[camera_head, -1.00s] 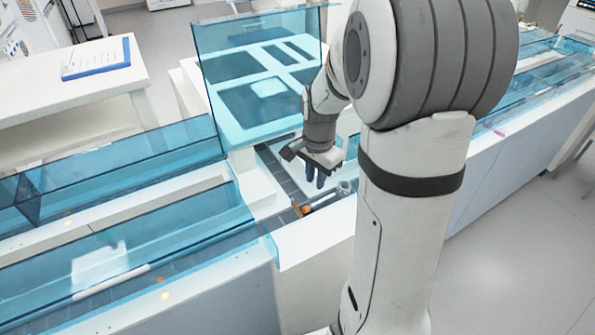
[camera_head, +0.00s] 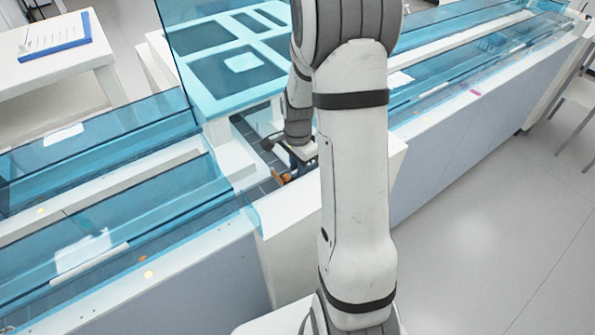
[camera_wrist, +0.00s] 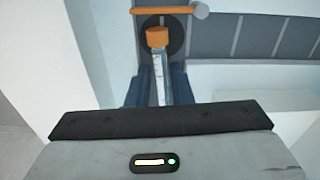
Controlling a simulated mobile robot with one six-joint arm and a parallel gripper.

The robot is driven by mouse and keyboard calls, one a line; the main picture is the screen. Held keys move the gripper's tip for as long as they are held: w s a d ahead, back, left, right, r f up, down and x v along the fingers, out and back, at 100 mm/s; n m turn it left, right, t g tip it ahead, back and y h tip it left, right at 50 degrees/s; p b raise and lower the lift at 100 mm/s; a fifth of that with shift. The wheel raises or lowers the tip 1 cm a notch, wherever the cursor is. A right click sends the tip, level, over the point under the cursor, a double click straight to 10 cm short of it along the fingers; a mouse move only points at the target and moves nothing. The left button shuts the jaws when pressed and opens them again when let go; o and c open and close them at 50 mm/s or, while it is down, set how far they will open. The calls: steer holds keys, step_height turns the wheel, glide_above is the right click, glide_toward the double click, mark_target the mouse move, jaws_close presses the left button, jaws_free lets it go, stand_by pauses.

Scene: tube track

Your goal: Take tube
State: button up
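The tube (camera_wrist: 158,72) has an orange cap (camera_wrist: 158,36) and a clear body with markings. In the wrist view it lies between the two dark blue fingers of my gripper (camera_wrist: 160,82), its cap beyond the fingertips. The fingers look open, with a narrow gap beside the tube; I see no clear contact. In the head view my gripper (camera_head: 299,165) is low over the track, and my arm partly hides it. An orange spot (camera_head: 287,178) shows by the fingers; whether it is the tube's cap is unclear.
An orange bar (camera_wrist: 165,11) with a pale round knob crosses just beyond the cap. The dark track (camera_wrist: 240,35) runs beside white walls (camera_wrist: 250,78). Blue clear covers (camera_head: 120,205) flank the opening, and a raised blue panel (camera_head: 185,60) stands behind it.

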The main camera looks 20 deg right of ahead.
steer(key=shift+c, duration=0.2)
jaws_close()
steer(key=shift+r, duration=0.1)
step_height(320, 180, up, 10)
steer(key=p, duration=0.1)
stand_by(0.4)
